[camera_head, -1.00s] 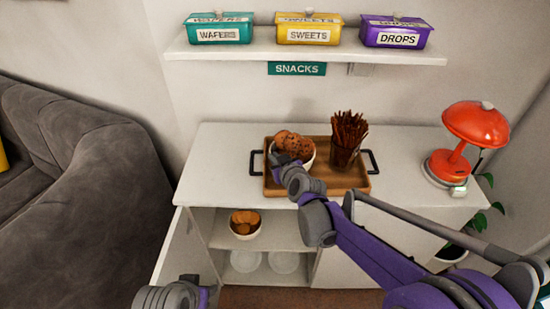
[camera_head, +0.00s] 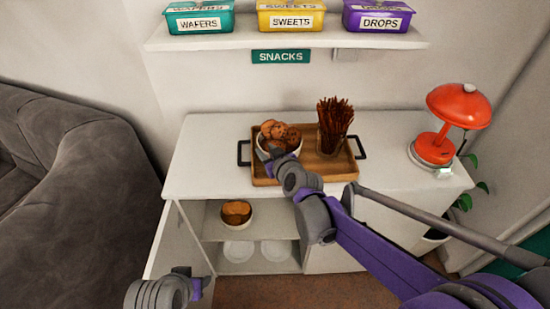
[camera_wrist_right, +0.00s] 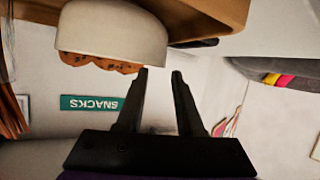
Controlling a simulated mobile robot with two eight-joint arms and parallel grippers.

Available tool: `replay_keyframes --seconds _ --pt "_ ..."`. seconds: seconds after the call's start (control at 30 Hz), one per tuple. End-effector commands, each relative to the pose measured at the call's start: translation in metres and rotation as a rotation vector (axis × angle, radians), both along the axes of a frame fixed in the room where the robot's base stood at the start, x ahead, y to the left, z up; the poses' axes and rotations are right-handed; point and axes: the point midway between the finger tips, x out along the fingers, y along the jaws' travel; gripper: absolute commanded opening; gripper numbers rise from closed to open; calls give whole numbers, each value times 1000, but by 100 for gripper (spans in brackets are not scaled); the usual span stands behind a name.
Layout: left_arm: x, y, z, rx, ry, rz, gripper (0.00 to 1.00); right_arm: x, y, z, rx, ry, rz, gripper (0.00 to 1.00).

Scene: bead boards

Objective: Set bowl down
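A white bowl (camera_head: 295,152) full of brown cookies (camera_head: 279,135) stands upright on the left part of a wooden tray (camera_head: 318,172) on the white cabinet. My right gripper (camera_head: 266,153) is at the bowl's front left side. In the right wrist view, which is upside down, its two fingers (camera_wrist_right: 161,71) are apart with nothing clearly between them. Their tips are close to the rim of the bowl (camera_wrist_right: 115,32); I cannot tell whether they touch it. My left gripper (camera_head: 196,288) is low at the bottom left, empty-looking, its fingers not clear.
A glass of dark sticks (camera_head: 334,128) stands right of the bowl on the tray. A red lamp (camera_head: 458,106) is at the cabinet's right. Another bowl (camera_head: 236,216) and white dishes (camera_head: 275,250) are inside the open cabinet. A wall shelf (camera_head: 285,36) holds three boxes.

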Motion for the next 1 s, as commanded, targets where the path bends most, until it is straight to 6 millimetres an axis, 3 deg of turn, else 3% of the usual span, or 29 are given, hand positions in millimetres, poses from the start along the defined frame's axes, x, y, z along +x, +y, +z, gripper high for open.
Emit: replay_keyframes --seconds 0.3,0.77,0.87,1.0 --pt "1 0 4 0 -1 0 50 -53 -22 24 0 0 -1 36" --pt "1 0 5 0 -2 0 50 -74 -31 31 0 11 -1 36" --pt "1 0 5 0 -2 0 50 -93 -43 26 -1 67 -9 36" --pt "1 0 5 0 -2 0 50 -156 -77 4 -10 252 -60 36"
